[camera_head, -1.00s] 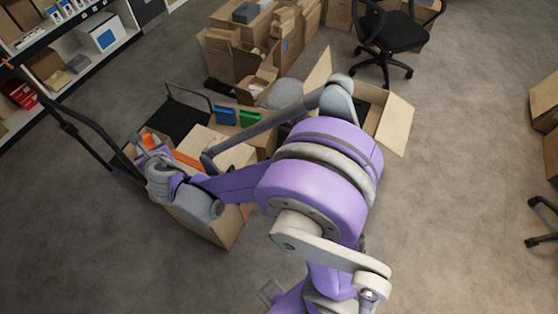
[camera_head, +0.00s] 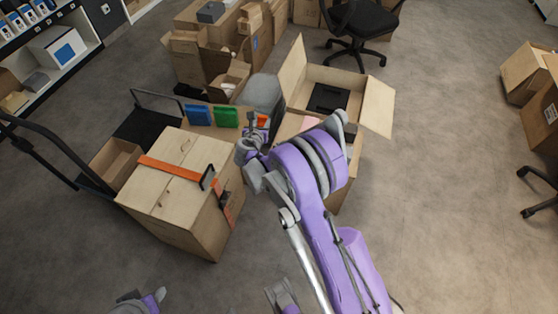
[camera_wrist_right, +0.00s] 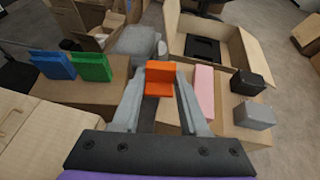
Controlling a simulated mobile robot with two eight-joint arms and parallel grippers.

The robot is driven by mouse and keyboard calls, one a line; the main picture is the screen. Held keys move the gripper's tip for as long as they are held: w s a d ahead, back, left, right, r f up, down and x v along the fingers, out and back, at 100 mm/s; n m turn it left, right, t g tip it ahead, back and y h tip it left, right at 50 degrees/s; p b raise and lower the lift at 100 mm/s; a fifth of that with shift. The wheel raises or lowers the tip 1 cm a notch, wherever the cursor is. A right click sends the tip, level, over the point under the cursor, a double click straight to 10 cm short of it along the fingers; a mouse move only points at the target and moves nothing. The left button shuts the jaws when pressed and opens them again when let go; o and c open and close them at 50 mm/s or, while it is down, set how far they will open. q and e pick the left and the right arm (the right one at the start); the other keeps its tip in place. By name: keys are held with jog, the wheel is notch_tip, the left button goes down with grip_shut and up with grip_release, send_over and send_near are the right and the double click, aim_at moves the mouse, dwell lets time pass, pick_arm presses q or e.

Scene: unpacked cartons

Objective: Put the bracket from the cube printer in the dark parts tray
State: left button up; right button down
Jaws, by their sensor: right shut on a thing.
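An orange L-shaped bracket (camera_wrist_right: 160,78) is held between the fingers of my right gripper (camera_wrist_right: 160,92) in the right wrist view. The right gripper (camera_head: 254,126) is small in the head view, with a bit of the orange bracket (camera_head: 263,121) showing beside it. A dark, flat, tray-like thing (camera_head: 328,98) lies inside an open carton, beyond and to the right of the gripper; it also shows in the right wrist view (camera_wrist_right: 202,47). The gripper is apart from it. I cannot pick out the cube printer.
The open carton (camera_head: 377,104) has raised flaps. A pink block (camera_wrist_right: 204,90), black box (camera_wrist_right: 247,82) and grey box (camera_wrist_right: 253,115) lie on cardboard near the gripper. Blue (camera_head: 198,115) and green (camera_head: 226,116) folders stand behind a strapped carton (camera_head: 180,214).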

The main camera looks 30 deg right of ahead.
jog(key=d+f+b, duration=0.1)
jog(key=d+f, duration=0.1)
jog(key=f, duration=0.4)
jog(key=w+d+f+m+g+h+b, duration=0.1)
jog(key=d+f+b, duration=0.1)
jog(key=f, duration=0.5)
jog(key=d+f+m+b, duration=0.1)
jog(key=d+f+b, duration=0.1)
jog(key=f, duration=0.5)
jog(key=shift+w+d+h, duration=0.25)
jog(key=shift+d+h, duration=0.15)
jog(key=shift+d, duration=0.2)
pick_arm(q)
notch_tip(320, 180, down, 9)
jog(key=b, duration=0.1)
jog(key=shift+w, duration=0.25)
pick_arm(e)
jog(key=shift+f, duration=2.1)
jog(key=shift+f+b, duration=0.25)
jog(key=shift+b, duration=0.05)
jog(key=shift+c, duration=2.1)
grip_release()
jog(key=shift+r, duration=0.1)
pick_arm(q)
jog(key=shift+f, duration=0.2)
jog(key=shift+r, duration=0.15)
pick_arm(e)
jog(key=shift+r, duration=0.1)
